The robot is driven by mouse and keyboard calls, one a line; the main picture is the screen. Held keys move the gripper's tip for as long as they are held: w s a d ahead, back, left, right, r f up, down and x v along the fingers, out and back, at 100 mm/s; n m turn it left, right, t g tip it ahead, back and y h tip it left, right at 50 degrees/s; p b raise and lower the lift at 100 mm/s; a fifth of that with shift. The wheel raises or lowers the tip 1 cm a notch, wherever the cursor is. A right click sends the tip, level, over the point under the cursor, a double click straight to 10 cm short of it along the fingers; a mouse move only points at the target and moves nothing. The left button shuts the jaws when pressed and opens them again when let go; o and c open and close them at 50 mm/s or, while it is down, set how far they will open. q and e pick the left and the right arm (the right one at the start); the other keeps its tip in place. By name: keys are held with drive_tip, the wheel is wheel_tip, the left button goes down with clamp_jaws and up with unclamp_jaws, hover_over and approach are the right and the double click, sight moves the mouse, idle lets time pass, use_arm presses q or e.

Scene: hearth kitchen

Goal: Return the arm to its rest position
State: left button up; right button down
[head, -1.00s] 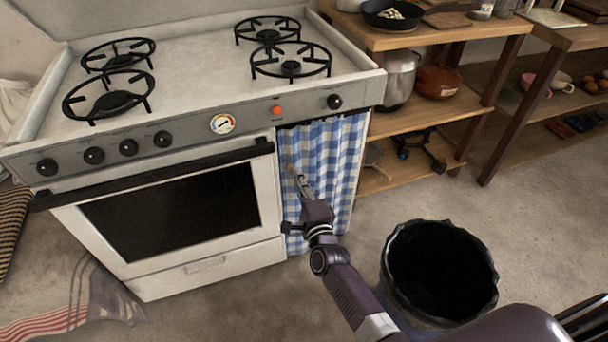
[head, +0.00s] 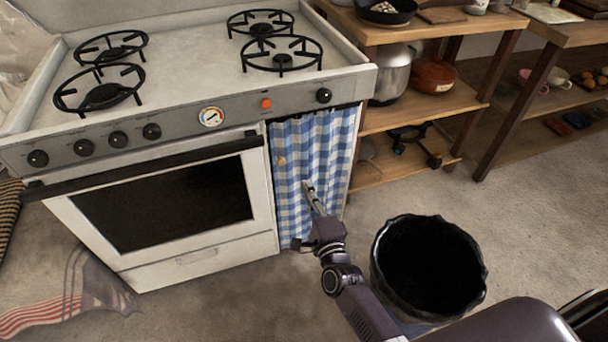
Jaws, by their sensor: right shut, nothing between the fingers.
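My right gripper (head: 308,186) is shut and empty. It points up in front of the blue-and-white checked curtain (head: 300,150) on the right part of the stove. Whether the fingertips touch the cloth I cannot tell. My right arm comes in from the lower right, past the left side of the bin. My left gripper is not in view.
The white stove (head: 190,257) with its oven door handle (head: 130,168) stands to the left. A black-lined bin (head: 428,268) stands on the floor beside my right arm. A wooden shelf (head: 400,177) with pots is behind. A striped cloth (head: 62,305) lies lower left.

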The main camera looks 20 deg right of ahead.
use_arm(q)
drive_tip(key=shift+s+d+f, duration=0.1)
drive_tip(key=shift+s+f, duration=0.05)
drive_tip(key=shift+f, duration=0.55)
use_arm(e)
drive_tip(key=s, duration=0.3)
drive_tip(key=shift+s+d, duration=0.1)
drive_tip(key=shift+s, duration=0.2)
